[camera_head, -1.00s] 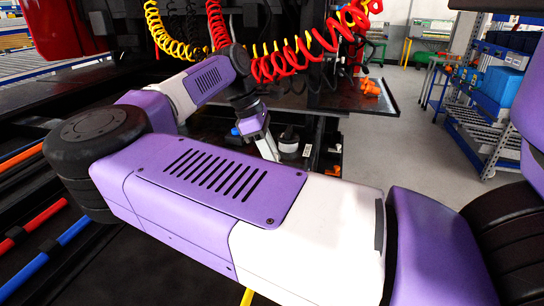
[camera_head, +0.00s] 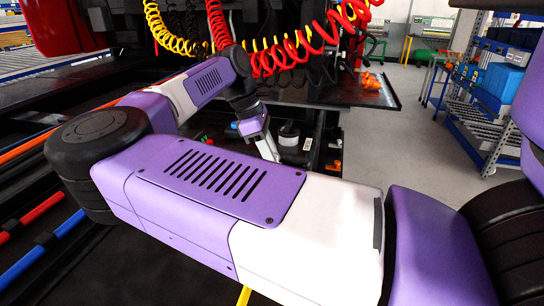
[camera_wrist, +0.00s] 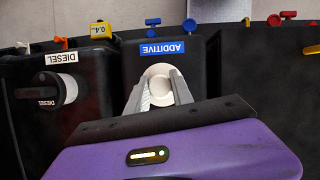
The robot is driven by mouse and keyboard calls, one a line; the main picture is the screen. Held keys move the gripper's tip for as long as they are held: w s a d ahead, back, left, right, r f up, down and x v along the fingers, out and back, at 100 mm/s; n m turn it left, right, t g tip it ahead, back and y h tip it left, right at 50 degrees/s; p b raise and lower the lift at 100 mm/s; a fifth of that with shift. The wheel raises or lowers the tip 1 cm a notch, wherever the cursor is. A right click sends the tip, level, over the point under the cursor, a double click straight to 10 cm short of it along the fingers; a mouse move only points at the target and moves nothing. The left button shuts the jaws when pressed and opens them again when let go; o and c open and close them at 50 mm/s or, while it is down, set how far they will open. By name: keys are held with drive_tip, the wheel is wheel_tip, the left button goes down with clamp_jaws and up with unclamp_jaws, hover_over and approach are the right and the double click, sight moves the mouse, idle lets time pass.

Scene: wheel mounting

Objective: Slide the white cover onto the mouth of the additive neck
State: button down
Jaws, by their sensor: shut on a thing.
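The white cover (camera_wrist: 160,83) is a pale round piece between the two fingertips of my gripper (camera_wrist: 160,90) in the wrist view. My gripper is shut on it, in front of the black tank under the blue ADDITIVE label (camera_wrist: 162,48). The additive neck cannot be made out behind the cover. I cannot tell whether the cover touches the neck. In the head view my gripper (camera_head: 268,150) points down beside a round dark-and-white part (camera_head: 288,133). The cover cannot be made out there.
A black diesel cap (camera_wrist: 58,90) sits left of my gripper under a DIESEL label (camera_wrist: 54,57). Small blue, red and yellow fittings line the tank tops. Red coiled hoses (camera_head: 300,45) hang above my arm. Free floor (camera_head: 405,150) lies to the right, before a blue rack (camera_head: 480,120).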

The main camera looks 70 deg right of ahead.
drive_tip(key=c, duration=1)
unclamp_jaws()
drive_tip(key=shift+c, duration=0.2)
drive_tip(key=v, duration=0.8)
